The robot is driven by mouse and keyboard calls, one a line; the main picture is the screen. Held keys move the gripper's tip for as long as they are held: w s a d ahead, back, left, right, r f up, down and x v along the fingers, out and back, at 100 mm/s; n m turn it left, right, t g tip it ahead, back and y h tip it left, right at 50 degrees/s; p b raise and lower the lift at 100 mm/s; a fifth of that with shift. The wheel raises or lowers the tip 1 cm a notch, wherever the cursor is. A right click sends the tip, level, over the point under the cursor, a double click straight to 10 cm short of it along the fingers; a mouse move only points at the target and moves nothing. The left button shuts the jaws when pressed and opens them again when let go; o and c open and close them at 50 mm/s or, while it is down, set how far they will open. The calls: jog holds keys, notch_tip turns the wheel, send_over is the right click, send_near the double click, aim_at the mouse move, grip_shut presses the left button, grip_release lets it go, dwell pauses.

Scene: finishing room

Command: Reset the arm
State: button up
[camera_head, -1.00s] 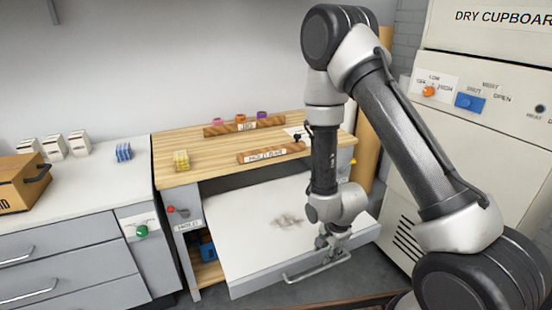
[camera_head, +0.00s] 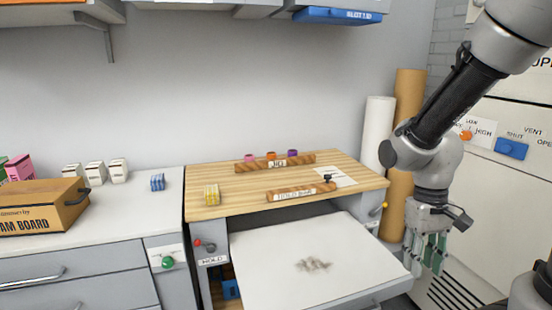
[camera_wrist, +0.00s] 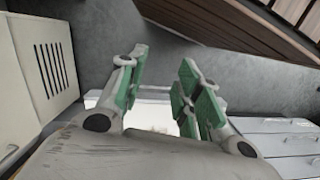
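My gripper (camera_head: 430,252) hangs at the right of the head view, fingers pointing down, in front of the pale cupboard and beside the right edge of the pulled-out white drawer (camera_head: 262,272). In the wrist view my gripper (camera_wrist: 160,78) shows its green-padded fingers spread apart with nothing between them. Part of the white drawer shows behind the fingers there. My arm comes down from the upper right corner of the head view, bent at the wrist.
The drawer sticks out from the wooden bench (camera_head: 230,188) and bears a dark smudge (camera_head: 313,265). Brown (camera_head: 408,130) and white rolls stand behind. A cupboard with a blue switch (camera_head: 511,148) is at right.

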jog(key=s+d+r+t, duration=0.2)
jog(key=r+t, duration=0.1)
jog(key=r, duration=0.5)
jog(key=s+d+r+m+t, duration=0.1)
jog(key=s+d+r+t, duration=0.2)
jog(key=r, duration=0.5)
jog(key=shift+t, duration=0.3)
